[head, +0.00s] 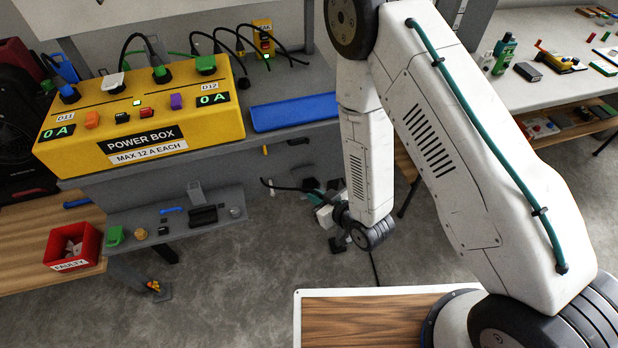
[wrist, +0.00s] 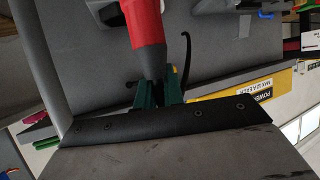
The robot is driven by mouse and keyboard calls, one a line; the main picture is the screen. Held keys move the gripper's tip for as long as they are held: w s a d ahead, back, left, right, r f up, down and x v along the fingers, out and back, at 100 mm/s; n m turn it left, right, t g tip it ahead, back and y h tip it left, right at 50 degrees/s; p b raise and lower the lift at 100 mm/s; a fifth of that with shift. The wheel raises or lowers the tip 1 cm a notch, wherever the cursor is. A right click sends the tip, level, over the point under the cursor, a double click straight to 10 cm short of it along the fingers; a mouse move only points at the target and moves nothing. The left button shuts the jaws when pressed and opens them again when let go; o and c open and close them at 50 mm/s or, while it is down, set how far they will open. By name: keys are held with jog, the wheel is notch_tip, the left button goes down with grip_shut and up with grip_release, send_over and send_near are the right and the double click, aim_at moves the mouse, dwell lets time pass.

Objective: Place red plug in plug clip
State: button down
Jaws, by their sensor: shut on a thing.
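The red plug (wrist: 145,22) shows at the top of the wrist view, with a grey tapered end towards my gripper. My gripper (wrist: 157,92) has green fingers that are close together, shut on the plug's grey end. A thin black cable curves beside the fingers. In the head view my gripper (head: 309,186) is low, right of the small grey shelf and partly behind my arm. The red plug cannot be made out there. I cannot tell for sure which part is the plug clip; an upright grey bracket (head: 195,192) stands at the small shelf's back edge.
The small shelf (head: 180,232) carries a black block (head: 203,215) and small parts. A red FAULTY bin (head: 84,233) stands left of it. The yellow power box (head: 140,118) and a blue tray (head: 293,112) sit on the bench above. Open floor lies below the shelf.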

jog(key=shift+w+a+f, duration=0.45)
jog(key=shift+w+f, duration=0.35)
jog(key=shift+w, duration=1.55)
jog(key=shift+w+a+f, duration=0.4)
jog(key=shift+w+f, duration=0.4)
jog(key=shift+w, duration=1.5)
jog(key=shift+w+a+f, duration=0.45)
jog(key=shift+w+f, duration=0.35)
jog(key=shift+w, duration=1.55)
jog(key=shift+f, duration=0.1)
jog(key=c, duration=1.5)
grip_release()
jog(key=shift+r, duration=0.2)
jog(key=v, duration=1.2)
jog(key=shift+f, duration=0.1)
